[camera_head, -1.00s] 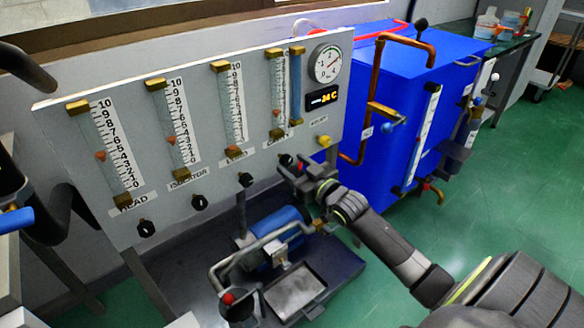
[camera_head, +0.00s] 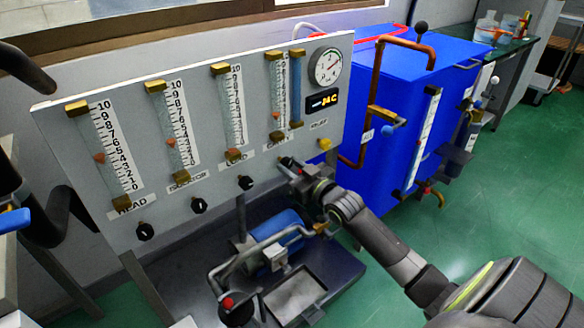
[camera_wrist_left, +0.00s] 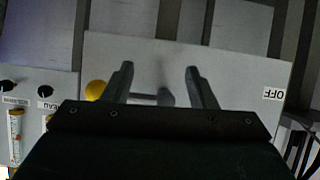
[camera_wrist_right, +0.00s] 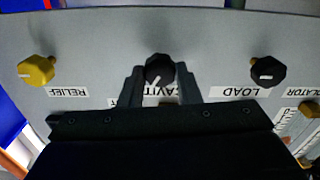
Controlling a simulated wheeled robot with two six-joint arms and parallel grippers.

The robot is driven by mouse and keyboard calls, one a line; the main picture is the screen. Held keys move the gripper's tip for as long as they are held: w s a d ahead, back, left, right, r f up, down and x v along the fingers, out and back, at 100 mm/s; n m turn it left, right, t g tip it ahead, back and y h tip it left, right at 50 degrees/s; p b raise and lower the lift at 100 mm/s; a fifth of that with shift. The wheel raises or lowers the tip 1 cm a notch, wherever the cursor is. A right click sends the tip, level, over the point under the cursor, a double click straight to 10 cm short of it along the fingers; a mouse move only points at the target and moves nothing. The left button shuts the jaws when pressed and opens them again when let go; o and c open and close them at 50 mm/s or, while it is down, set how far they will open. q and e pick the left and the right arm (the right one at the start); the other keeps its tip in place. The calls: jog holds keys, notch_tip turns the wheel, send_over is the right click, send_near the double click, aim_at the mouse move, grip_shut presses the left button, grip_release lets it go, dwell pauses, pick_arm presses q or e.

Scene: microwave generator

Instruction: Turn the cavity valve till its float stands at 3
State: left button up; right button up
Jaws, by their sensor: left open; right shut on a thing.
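The grey panel (camera_head: 60,160) carries several float tubes with knobs below. The cavity tube (camera_head: 277,90) is the rightmost of the wide-scaled ones; its small orange float (camera_head: 276,114) sits in the lower part, its exact reading too small to tell. My right gripper (camera_head: 286,163) is at the cavity knob, which it mostly hides in the head view. In the right wrist view, the black cavity knob (camera_wrist_right: 159,68) with a white mark is between the fingers, shut on it. My left gripper (camera_wrist_left: 158,80) is open and empty in front of a light panel.
The black load knob (camera_wrist_right: 267,70) and yellow relief knob (camera_wrist_right: 37,71) flank the cavity knob. A round gauge (camera_head: 326,66) and an orange display (camera_head: 322,101) are at the panel's upper right. A blue cabinet (camera_head: 400,75) with copper pipes stands right of the panel.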

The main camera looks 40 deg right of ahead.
jog(key=shift+n, duration=0.4)
jog(key=shift+c, duration=0.4)
jog(key=o, duration=1)
